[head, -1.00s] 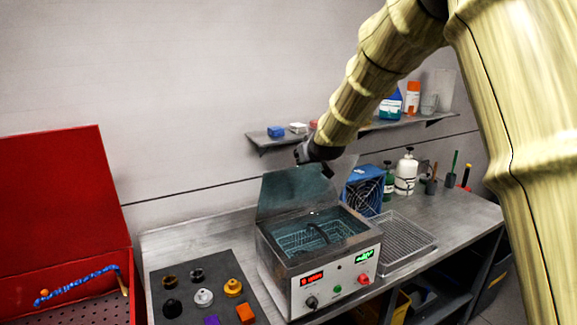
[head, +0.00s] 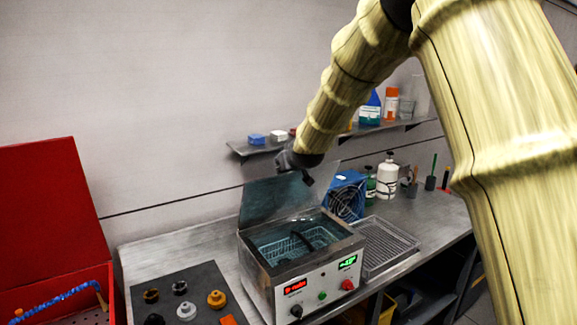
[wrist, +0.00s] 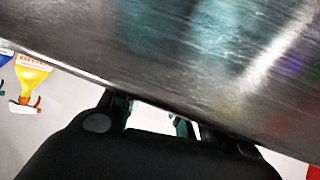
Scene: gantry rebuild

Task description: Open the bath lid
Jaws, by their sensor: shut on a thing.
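The bath (head: 305,280) is a steel box with a white front panel, red and green displays, and knobs. A wire basket with a dark handle (head: 303,243) sits inside it. The bath lid (head: 272,200) is a grey, glossy sheet standing raised at the back edge, leaving the bath's top open. In the wrist view the lid (wrist: 170,50) fills the upper part. My gripper (head: 306,178) is at the lid's upper right edge, shut on the lid. In the wrist view its fingers (wrist: 155,112) pass partly out of sight behind the lid, so the grip itself is hidden.
A dark mat (head: 185,290) with small parts lies left. A wall shelf (head: 255,148) runs behind my arm. A red case (head: 55,210) stands open at far left.

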